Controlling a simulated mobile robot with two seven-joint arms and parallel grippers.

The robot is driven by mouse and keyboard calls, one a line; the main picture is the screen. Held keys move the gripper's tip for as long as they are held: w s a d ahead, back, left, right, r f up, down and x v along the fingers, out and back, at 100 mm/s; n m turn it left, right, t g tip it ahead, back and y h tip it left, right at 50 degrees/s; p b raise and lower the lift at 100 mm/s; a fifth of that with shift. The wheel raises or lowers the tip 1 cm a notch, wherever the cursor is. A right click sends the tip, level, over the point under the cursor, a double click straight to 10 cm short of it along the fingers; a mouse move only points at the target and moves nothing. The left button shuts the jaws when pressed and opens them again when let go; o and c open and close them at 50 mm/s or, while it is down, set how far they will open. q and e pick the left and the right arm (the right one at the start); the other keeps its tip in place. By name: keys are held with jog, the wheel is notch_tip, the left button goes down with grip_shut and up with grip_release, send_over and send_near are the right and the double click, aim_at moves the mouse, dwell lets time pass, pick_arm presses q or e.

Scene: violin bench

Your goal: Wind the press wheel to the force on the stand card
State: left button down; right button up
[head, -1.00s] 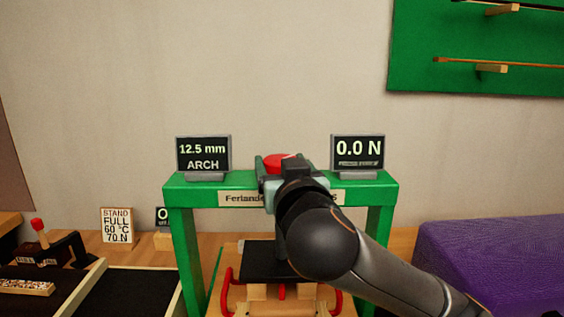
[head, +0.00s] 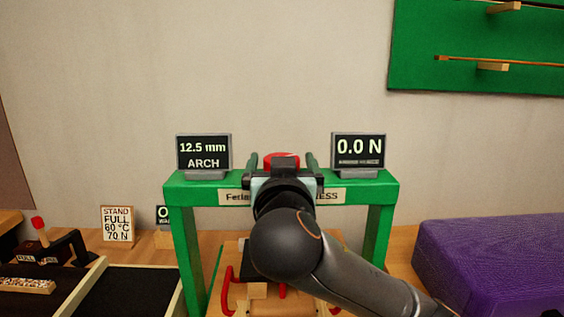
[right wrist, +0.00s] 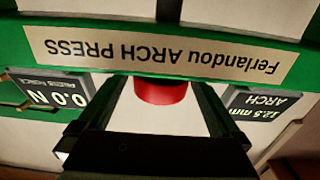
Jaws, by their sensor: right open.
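The green arch press (head: 381,187) stands on the bench with a red press wheel (head: 282,158) on top, partly hidden by my right gripper. My right gripper (head: 282,160) is open, with one finger on either side of the wheel. In the right wrist view the wheel (right wrist: 160,91) shows between the spread fingers, with visible gaps at both sides. The force display (head: 358,151) reads 0.0 N. The stand card (head: 118,227) reads STAND FULL 60 °C 70 N. My left gripper is not in view.
The arch display (head: 203,153) reads 12.5 mm and sits left of the wheel. Red clamp handles (head: 227,290) show under the press, partly behind my arm. A purple block (head: 490,265) lies at right, and a black tray (head: 125,292) at left.

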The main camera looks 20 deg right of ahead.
jog(key=shift+s, duration=0.1)
jog(key=p+v, duration=0.1)
jog(key=v, duration=1.1)
jog(key=shift+s+a, duration=0.1)
jog(key=shift+s, duration=0.05)
dwell(1.0)
